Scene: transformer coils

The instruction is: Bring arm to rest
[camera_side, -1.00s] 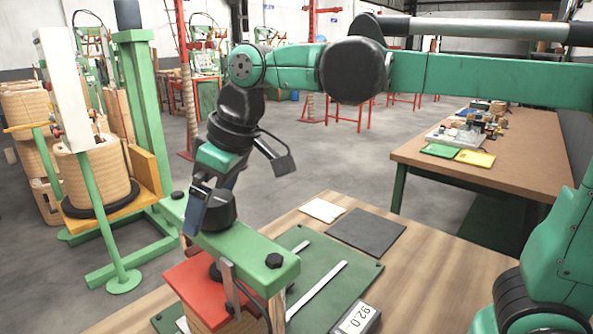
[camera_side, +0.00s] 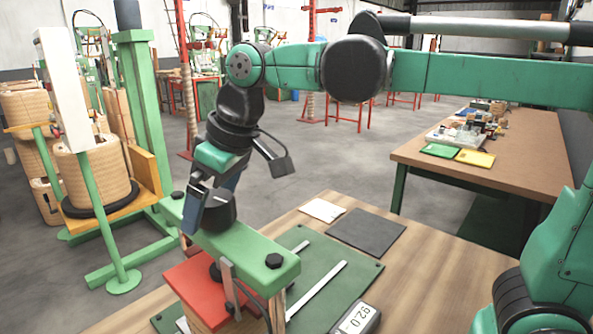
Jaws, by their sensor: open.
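My gripper (camera_side: 197,222) points down at the left end of a green clamp bar (camera_side: 250,255), beside a dark round knob (camera_side: 219,212) on that bar. Its jaws are open, and I see nothing held between them. Whether a finger touches the bar or the knob is hard to tell. The bar lies over a red plate (camera_side: 195,285) on top of a wound coil (camera_side: 215,322), which is cut off by the lower picture edge. My forearm reaches in from the right above the bench.
A green mat (camera_side: 350,272) with pale rails and a display unit (camera_side: 357,319) lie on the wooden bench (camera_side: 430,285). A dark grey pad (camera_side: 367,231) and white sheet (camera_side: 323,209) lie behind. A green coil stand (camera_side: 150,130) stands left. A brown table (camera_side: 510,150) stands right.

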